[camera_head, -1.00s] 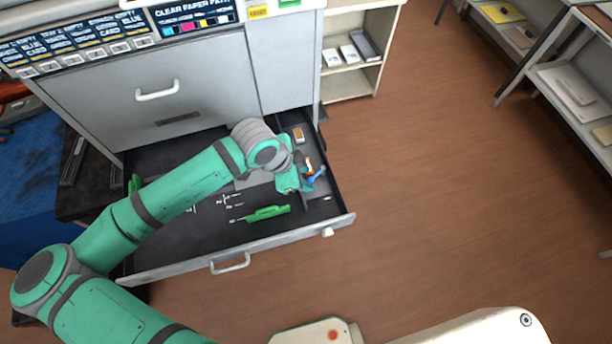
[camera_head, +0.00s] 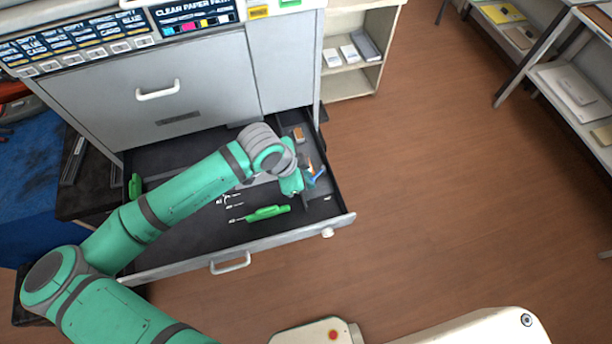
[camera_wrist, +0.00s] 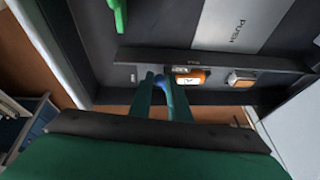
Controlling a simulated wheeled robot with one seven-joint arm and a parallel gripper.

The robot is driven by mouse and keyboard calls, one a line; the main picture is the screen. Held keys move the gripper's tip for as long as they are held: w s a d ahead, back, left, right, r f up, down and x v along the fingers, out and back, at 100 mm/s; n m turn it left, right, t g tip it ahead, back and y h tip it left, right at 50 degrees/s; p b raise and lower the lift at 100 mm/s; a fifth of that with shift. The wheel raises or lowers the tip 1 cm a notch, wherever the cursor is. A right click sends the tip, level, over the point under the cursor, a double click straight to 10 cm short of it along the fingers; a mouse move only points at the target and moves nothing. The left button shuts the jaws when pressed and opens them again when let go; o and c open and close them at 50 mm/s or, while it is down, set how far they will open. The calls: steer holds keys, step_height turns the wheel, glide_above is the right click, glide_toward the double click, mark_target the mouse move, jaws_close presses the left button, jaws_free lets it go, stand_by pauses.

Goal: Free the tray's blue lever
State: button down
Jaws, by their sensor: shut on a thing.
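The pulled-out tray (camera_head: 190,235) of the grey machine is open, with a dark floor. A small blue lever (camera_head: 318,174) is at its right side, beside my gripper. In the wrist view the blue lever (camera_wrist: 162,82) shows between the fingertips of my gripper (camera_wrist: 163,84), which is shut on it. The fingers hide most of the lever. In the head view my gripper (camera_head: 306,180) points to the right at the lever, and its fingers are hard to make out.
A green guide (camera_head: 267,213) lies on the tray floor, and another green piece (camera_head: 135,186) is at its left. An orange-and-white piece (camera_wrist: 190,79) and an orange-and-grey one (camera_wrist: 241,79) sit in the side channel. A shelf (camera_head: 350,75) stands behind; the floor at right is clear.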

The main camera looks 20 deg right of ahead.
steer(key=s+d+n, duration=0.1)
steer(key=n, duration=0.1)
steer(key=s+d+n+t, duration=0.1)
steer(key=n, duration=0.1)
steer(key=shift+s+d+r+t, duration=0.1)
steer(key=shift+t, duration=0.2)
steer(key=shift+s+d+n+t+y, duration=0.3)
steer(key=shift+d+n+y, duration=0.15)
steer(key=shift+n, duration=0.6)
steer(key=shift+s+d+n+t+y, duration=0.2)
steer(key=shift+d+n+t+y, duration=0.2)
steer(key=shift+n, duration=0.65)
steer(key=c, duration=1.7)
jaws_free()
steer(key=shift+o, duration=0.2)
